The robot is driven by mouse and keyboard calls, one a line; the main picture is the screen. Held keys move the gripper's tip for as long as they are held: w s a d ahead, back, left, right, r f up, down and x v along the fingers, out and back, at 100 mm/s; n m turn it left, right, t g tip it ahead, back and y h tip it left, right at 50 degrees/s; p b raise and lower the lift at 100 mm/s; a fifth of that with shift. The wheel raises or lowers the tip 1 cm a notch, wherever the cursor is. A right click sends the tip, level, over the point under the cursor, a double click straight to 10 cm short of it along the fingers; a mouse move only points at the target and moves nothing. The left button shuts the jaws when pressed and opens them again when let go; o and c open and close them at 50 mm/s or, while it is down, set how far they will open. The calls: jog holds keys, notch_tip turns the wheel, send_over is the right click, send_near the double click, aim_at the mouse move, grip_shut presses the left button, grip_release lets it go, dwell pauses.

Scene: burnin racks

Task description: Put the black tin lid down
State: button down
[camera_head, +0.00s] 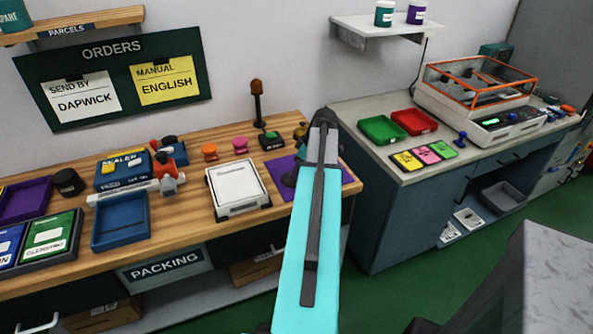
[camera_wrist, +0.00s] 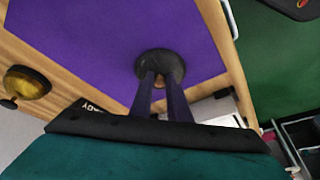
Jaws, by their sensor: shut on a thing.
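The black tin lid (camera_wrist: 178,64) is round and dark, with a brown knob at its centre. My gripper (camera_wrist: 160,82) is shut on that knob in the wrist view. The lid is over the purple mat (camera_wrist: 90,40); I cannot tell whether it touches the mat. In the camera_head view a dark part of the lid (camera_head: 289,179) shows at the left of my arm, over the purple mat (camera_head: 283,165). My arm hides the gripper's fingertips there.
A white scale-like box (camera_head: 237,190) stands left of the mat. A green-topped button box (camera_head: 271,140) is behind it. A brass bell-like thing (camera_wrist: 27,82) is left of the mat. The bench edge is close to the mat's right side.

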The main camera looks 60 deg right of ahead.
jog(key=shift+f, duration=0.15)
jog(key=c, duration=1.7)
grip_release()
jog(key=shift+r, duration=0.25)
jog(key=shift+b+v, duration=0.95)
jog(key=shift+v, duration=5)
